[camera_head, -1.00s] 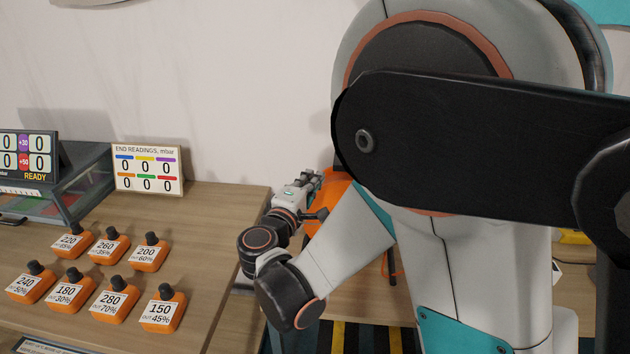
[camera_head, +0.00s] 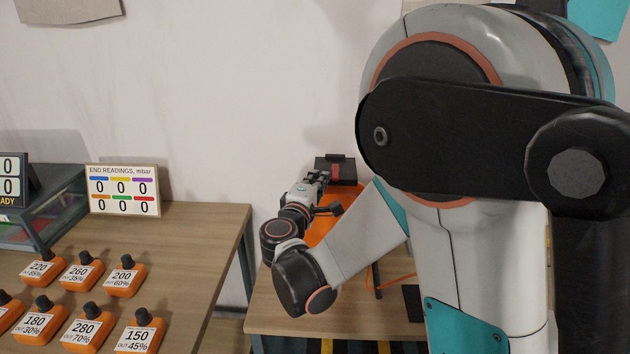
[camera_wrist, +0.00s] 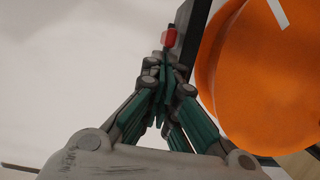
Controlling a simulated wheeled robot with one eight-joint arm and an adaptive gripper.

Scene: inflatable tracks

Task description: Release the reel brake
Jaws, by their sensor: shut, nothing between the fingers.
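The orange reel (camera_wrist: 262,80) fills the right side of the wrist view. In the head view only a part of the orange reel (camera_head: 333,222) shows, behind my arm. A small red piece (camera_wrist: 169,37), which looks like the brake lever, stands in front of a dark upright bar (camera_wrist: 190,38). In the head view a red piece (camera_head: 337,172) sits on a dark block above the reel. My gripper (camera_wrist: 164,68) is shut and empty, its fingertips just below the red piece in the wrist view. I cannot tell whether they touch. It also shows in the head view (camera_head: 319,178).
A lower table (camera_head: 345,312) stands under the reel. An orange line (camera_head: 397,279) runs near it. My arm blocks much of the right side.

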